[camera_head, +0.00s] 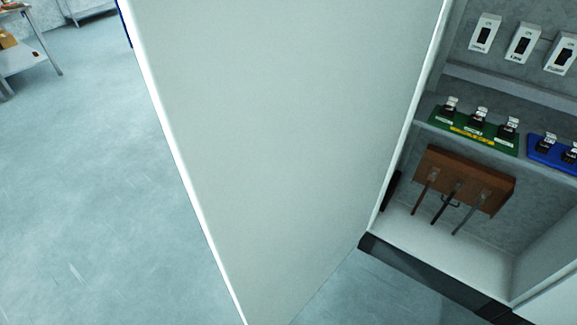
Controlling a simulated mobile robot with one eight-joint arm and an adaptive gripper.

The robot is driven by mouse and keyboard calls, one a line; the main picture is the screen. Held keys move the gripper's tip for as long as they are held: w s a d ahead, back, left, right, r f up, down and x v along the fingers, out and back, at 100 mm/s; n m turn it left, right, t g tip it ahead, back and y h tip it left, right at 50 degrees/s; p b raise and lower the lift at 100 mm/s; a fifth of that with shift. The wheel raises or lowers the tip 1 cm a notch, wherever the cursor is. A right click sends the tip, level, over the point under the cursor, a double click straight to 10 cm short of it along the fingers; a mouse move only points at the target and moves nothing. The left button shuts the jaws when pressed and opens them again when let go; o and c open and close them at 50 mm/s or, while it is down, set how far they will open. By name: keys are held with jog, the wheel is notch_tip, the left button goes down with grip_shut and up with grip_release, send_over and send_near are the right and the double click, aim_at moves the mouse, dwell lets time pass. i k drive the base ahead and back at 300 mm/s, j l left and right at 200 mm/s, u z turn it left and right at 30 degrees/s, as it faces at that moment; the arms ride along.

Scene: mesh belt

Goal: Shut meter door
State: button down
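A large pale grey door (290,130) fills the middle of the head view. It stands open, swung out from the left side of a cabinet (490,244). Its bright white free edge runs down the left, and its lower end is cut off by the bottom of the picture. No handle shows on the visible face. I cannot tell from any label whether this is the meter door. My gripper is not in view.
Inside the cabinet, a green board (466,130) and a blue board (553,152) sit on a shelf. White boxed switches (523,42) hang above, and a brown block with dark rods (466,180) is below. A table (25,52) stands far left. Floor left of the door is clear.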

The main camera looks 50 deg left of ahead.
aim_at(282, 121)
jog(key=k+j, duration=0.25)
jog(key=j, duration=0.15)
jog(key=k+j, duration=0.25)
jog(key=j, duration=0.15)
jog(key=k+j, duration=0.25)
jog(key=j, duration=0.15)
jog(key=k+j, duration=0.25)
jog(key=j, duration=0.15)
jog(key=k+j, duration=0.25)
jog(key=j, duration=0.55)
jog(key=i+j, duration=0.1)
jog(key=j, duration=0.25)
jog(key=i+j, duration=0.1)
jog(key=i+z, duration=0.05)
jog(key=i, duration=0.05)
